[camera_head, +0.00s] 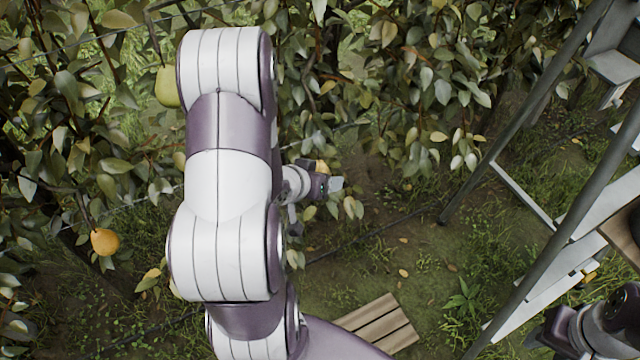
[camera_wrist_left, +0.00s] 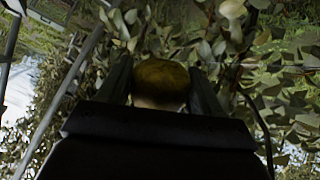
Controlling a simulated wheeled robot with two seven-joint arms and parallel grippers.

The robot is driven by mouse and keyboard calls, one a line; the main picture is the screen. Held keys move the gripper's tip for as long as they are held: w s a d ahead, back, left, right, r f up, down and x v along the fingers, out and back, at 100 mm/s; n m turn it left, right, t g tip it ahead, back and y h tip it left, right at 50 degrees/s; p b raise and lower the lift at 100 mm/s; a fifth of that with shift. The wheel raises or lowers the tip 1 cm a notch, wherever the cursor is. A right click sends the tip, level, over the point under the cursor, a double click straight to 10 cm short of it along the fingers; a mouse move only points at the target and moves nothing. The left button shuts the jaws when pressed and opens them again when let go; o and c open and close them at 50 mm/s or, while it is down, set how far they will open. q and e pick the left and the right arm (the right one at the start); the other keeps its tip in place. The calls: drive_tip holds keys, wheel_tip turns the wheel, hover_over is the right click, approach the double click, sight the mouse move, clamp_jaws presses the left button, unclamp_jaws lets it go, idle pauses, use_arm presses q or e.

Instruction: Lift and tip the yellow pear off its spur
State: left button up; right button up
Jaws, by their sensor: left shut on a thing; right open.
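The yellow pear (camera_wrist_left: 160,80) sits between the two dark fingers of my left gripper (camera_wrist_left: 161,92) in the left wrist view, with a finger on each side. The gripper is shut on it. In the head view a small yellow patch of a pear (camera_head: 322,167) shows beside my left wrist, among leaves. The left fingers and the pear's stem and spur are hidden there by the wrist and foliage. My right gripper (camera_head: 548,336) is at the bottom right corner of the head view, dark, open and away from the pears.
A green-yellow pear (camera_head: 168,87) and an orange-yellow pear (camera_head: 104,241) hang in the foliage left of my left arm. A metal ladder (camera_head: 545,130) stands at the right. Wooden slats (camera_head: 378,326) lie low in the middle. Grass between slats and ladder is open.

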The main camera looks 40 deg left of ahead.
use_arm(q)
drive_tip(key=s+d+t+y+b, duration=0.1)
drive_tip(key=t+b, duration=0.1)
drive_tip(key=b, duration=0.2)
drive_tip(key=s+d+m+t+y+b, duration=0.1)
drive_tip(key=s+b, duration=0.1)
drive_tip(key=b, duration=0.2)
drive_tip(key=shift+s+d+t+b, duration=0.2)
drive_tip(key=shift+d+t+b, duration=0.2)
